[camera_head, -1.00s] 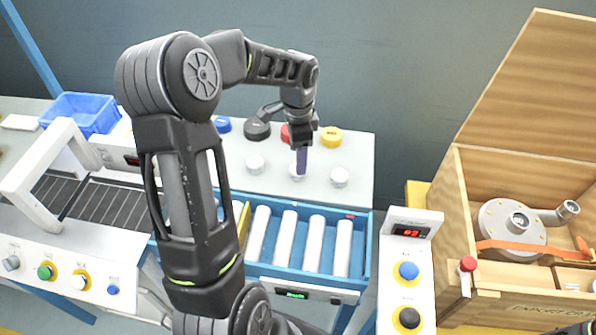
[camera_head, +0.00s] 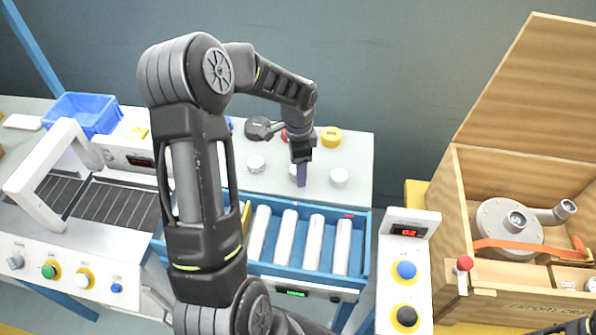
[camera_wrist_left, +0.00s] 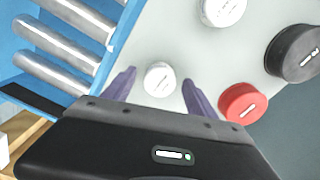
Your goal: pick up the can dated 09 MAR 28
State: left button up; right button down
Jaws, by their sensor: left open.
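Several short cans with lids stand on the white bench behind the roller tray. In the head view a white can (camera_head: 256,163) is left of my left gripper (camera_head: 300,176) and another white can (camera_head: 339,177) is to its right. My left gripper points down, open. In the left wrist view its fingers (camera_wrist_left: 160,95) stand apart on either side of a white can (camera_wrist_left: 159,79), not touching it. That can is mostly hidden in the head view. A red can (camera_wrist_left: 243,102), a black can (camera_wrist_left: 293,53) and a white can (camera_wrist_left: 222,10) are near it. I cannot read any date.
A yellow can (camera_head: 331,137) stands behind. A blue roller tray (camera_head: 367,240) lies in front of the cans. A blue bin (camera_head: 85,113) and a white arch (camera_head: 50,175) are at left. An open wooden crate (camera_head: 455,200) with a blower (camera_head: 510,225) is at right.

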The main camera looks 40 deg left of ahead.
pick_arm(q)
grip_shut()
dwell(0.7)
jog(key=shift+r, duration=0.15)
notch_tip(320, 180, up, 10)
jog(key=b, duration=0.1)
jog(key=shift+b, duration=0.35)
dwell(0.4)
